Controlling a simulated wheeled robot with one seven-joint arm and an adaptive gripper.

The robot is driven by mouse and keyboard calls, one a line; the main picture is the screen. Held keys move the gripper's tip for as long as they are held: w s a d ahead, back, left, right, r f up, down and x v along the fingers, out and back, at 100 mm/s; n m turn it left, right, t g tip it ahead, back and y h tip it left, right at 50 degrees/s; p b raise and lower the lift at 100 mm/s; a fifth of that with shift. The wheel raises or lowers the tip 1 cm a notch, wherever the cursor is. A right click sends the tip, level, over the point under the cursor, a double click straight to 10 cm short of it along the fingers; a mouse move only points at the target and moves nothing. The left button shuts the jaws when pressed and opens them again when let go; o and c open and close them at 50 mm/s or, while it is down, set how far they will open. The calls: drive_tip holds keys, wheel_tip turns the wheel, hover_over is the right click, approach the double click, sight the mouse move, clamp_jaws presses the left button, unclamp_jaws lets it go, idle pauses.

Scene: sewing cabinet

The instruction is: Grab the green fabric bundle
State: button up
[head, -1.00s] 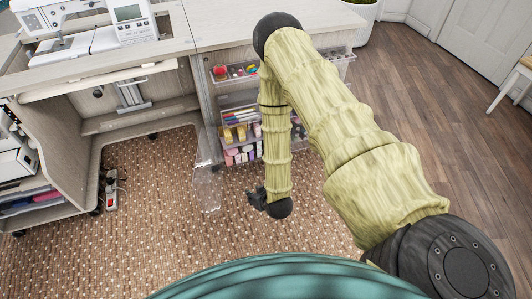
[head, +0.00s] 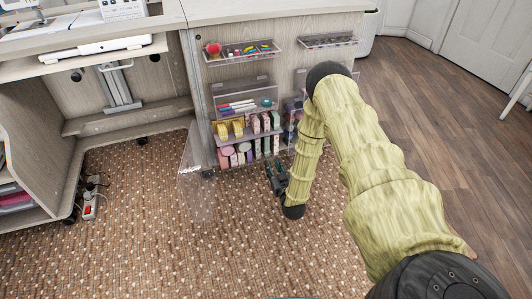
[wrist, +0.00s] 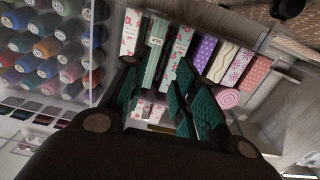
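Fabric bundles stand in a row on a clear rack in the wrist view. I cannot tell which is the task's green bundle. My gripper (wrist: 154,88) is open, its teal-padded fingers apart in front of these bundles, with nothing seen between the pads. The fingers hide the bundles' lower parts. In the head view my gripper (head: 276,178) is low, just in front and right of the cabinet's lower rack (head: 250,134).
Purple (wrist: 203,51), cream and pink bundles stand to the right in the wrist view. A clear rack of thread spools (wrist: 46,48) is at left. In the head view, a clear panel (head: 196,180) stands left of the rack. Carpet (head: 200,250) in front is clear.

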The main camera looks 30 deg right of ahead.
sight(267, 149)
drive_tip(key=b+x, duration=0.1)
drive_tip(key=x, duration=0.2)
drive_tip(key=d+b+x, duration=0.1)
drive_tip(key=x, duration=0.1)
drive_tip(key=shift+w+f+b, duration=0.1)
drive_tip(key=shift+w+b, duration=0.15)
drive_tip(key=shift+b, duration=0.05)
drive_tip(key=b+x, duration=0.2)
drive_tip(key=x, duration=0.1)
drive_tip(key=b+x, duration=0.1)
drive_tip(key=shift+w+d+r, duration=0.2)
drive_tip(key=shift+w+r, duration=0.15)
drive_tip(key=shift+w+d+r+b, duration=0.1)
drive_tip(key=shift+w+b, duration=0.25)
drive_tip(key=shift+w, duration=0.1)
drive_tip(key=c, duration=0.6)
